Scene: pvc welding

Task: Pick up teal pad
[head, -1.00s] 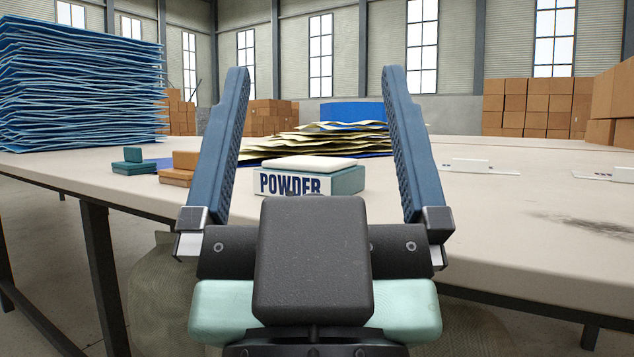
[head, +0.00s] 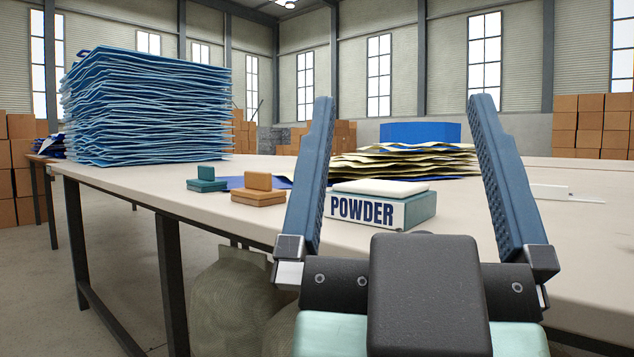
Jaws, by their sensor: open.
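The teal pad (head: 207,185) is a small flat block with an upright piece on top. It sits on the left part of the white table (head: 130,178), near its front edge. My gripper (head: 403,100) is open and empty, right of the teal pad in the picture. Its two blue ribbed fingers stand wide apart, with the powder box behind them. Nothing covers the teal pad.
An orange-brown pad (head: 258,196) stands right beside the teal one. A box marked POWDER (head: 365,210) with a white top shows between my fingers. A tall stack of blue sheets (head: 145,110) stands behind the pads, and yellowish sheets (head: 400,162) lie farther right.

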